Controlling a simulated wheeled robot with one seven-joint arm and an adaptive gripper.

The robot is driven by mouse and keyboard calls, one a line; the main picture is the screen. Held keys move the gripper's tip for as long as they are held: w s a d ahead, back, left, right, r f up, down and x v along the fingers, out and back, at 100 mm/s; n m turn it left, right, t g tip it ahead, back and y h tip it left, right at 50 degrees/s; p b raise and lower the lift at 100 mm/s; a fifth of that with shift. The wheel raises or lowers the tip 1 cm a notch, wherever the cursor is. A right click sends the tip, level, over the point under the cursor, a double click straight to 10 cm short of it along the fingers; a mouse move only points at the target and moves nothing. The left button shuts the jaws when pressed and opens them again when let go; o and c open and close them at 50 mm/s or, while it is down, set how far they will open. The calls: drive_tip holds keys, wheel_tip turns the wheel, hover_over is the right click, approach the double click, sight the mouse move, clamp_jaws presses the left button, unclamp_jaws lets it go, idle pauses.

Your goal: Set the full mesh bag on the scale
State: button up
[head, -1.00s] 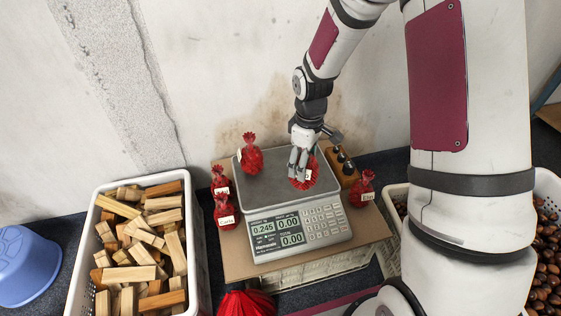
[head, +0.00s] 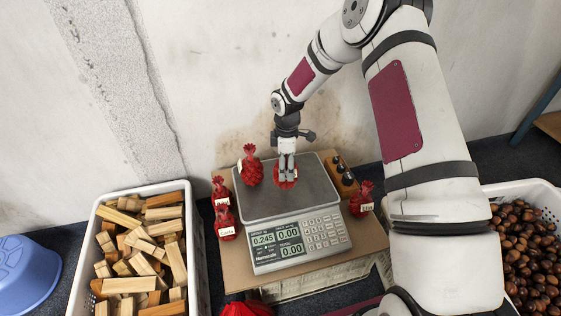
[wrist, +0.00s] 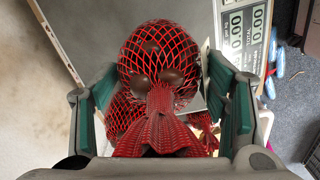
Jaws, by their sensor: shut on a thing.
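A red mesh bag (head: 292,178) of chestnuts is held in my gripper (head: 287,176), over the middle of the scale's grey plate (head: 311,191). In the wrist view, the bag's netted body (wrist: 160,55) and gathered neck (wrist: 158,120) lie between the two green-padded fingers (wrist: 168,108). I cannot tell whether its underside touches the plate. The scale (head: 293,235) reads 0.245 on its top left display. A second red bag (head: 251,170) stands on the plate's back left, beside my gripper.
Labelled red bags stand left (head: 225,222) and right (head: 362,198) of the scale on a cardboard surface (head: 345,262). A wooden block with dark knobs (head: 342,176) is at the plate's right. A wood crate (head: 84,250) and chestnut crate (head: 545,190) flank the area.

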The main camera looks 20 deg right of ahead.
drive_tip(key=shift+w+d+f+b, duration=0.1)
drive_tip(key=shift+w+f+b, duration=0.55)
drive_tip(key=shift+w, duration=0.7)
drive_tip(key=shift+w+d+f+b, duration=0.1)
drive_tip(key=shift+w+f+b, duration=0.3)
drive_tip(key=shift+w+f, duration=0.65)
drive_tip(key=shift+w+f+b, duration=0.4)
drive_tip(key=shift+w+b, duration=0.15)
drive_tip(key=shift+w, duration=1.05)
drive_tip(key=o, duration=1.4)
drive_tip(key=shift+f, duration=0.1)
